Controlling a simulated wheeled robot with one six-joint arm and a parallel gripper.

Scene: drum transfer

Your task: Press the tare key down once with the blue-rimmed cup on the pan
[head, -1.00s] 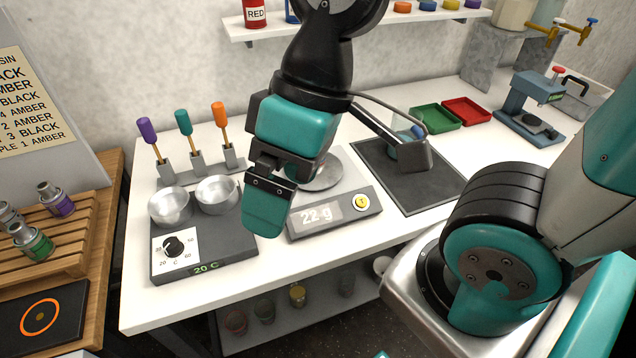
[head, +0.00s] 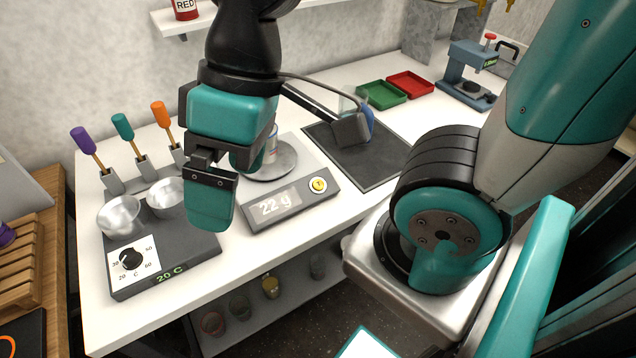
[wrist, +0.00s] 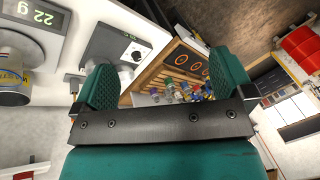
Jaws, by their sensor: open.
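The scale (head: 326,197) stands on the white bench and its display (head: 275,204) reads 22 g. Its round yellow tare key (head: 318,185) is at the right of the front panel, uncovered.
A hotplate (head: 165,255) with steel bowls (head: 120,215) lies left of the scale, with coloured-handled tools behind it. A dark mat (head: 375,160) lies to the right, with a blue-coloured item (head: 367,117) partly hidden by my arm. Green (head: 381,95) and red (head: 411,84) trays stand beyond.

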